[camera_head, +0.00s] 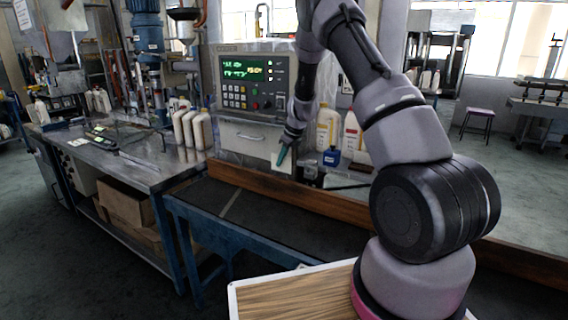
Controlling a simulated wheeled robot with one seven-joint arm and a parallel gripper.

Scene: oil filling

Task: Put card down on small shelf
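My arm rises from the lower right, bends near the top of the picture and comes down behind. My gripper (284,154) is at its lower end, in front of the pale lower front of the control box (240,134). It is small and seen at a slant, with a narrow teal piece at its tip. I cannot tell if this teal piece is a finger or the card. No card shows clearly elsewhere, and I cannot make out which surface is the small shelf.
A metal workbench (110,150) with white bottles (193,130) stands at left. A dark conveyor (270,215) with a wooden rail (290,194) lies below the gripper. More bottles (327,130) and a small blue box (331,157) stand right of it. A stool (478,122) is farther back.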

